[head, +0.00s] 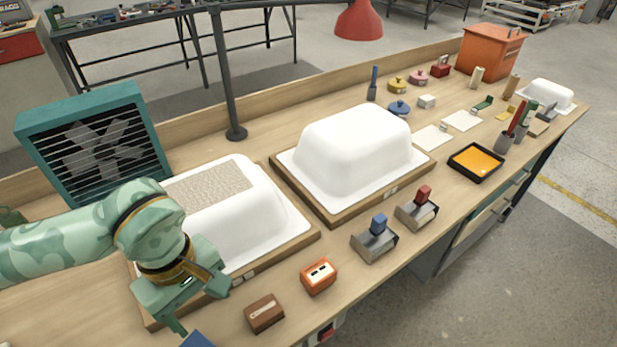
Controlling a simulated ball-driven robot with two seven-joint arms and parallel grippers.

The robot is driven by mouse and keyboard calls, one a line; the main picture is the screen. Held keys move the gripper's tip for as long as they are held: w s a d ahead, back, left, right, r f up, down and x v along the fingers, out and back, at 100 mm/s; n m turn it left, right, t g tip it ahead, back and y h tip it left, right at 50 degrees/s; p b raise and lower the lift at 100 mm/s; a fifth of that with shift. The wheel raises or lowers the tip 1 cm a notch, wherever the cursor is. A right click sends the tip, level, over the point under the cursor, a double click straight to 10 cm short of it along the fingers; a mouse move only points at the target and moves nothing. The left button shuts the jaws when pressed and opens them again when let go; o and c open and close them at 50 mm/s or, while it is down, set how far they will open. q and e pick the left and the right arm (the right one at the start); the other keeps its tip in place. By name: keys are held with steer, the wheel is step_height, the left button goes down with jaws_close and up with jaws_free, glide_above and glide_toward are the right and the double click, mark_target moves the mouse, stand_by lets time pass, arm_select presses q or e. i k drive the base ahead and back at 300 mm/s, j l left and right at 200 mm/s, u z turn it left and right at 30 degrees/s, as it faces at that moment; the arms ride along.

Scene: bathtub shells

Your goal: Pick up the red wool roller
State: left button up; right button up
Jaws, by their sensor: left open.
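A red-topped piece (423,194) stands upright in a small grey metal holder (417,213) near the front edge, right of centre. It may be the red wool roller, but it is too small to be sure. A red upright tool (517,117) stands in a dark cup at the far right. My left gripper (201,309) is open and empty at the lower left, over the front of the near white shell's wooden base. It is well apart from both red things. My right gripper is not in view.
Two white tub shells (352,146) sit on wooden bases. A blue-topped piece (379,223) in a grey holder, an orange box (318,276) and a brown box (265,313) line the front. A black tray with orange contents (476,161) lies right. A grey post (227,80) rises behind.

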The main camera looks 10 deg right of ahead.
mark_target(415, 214)
steer(key=z, duration=1.15)
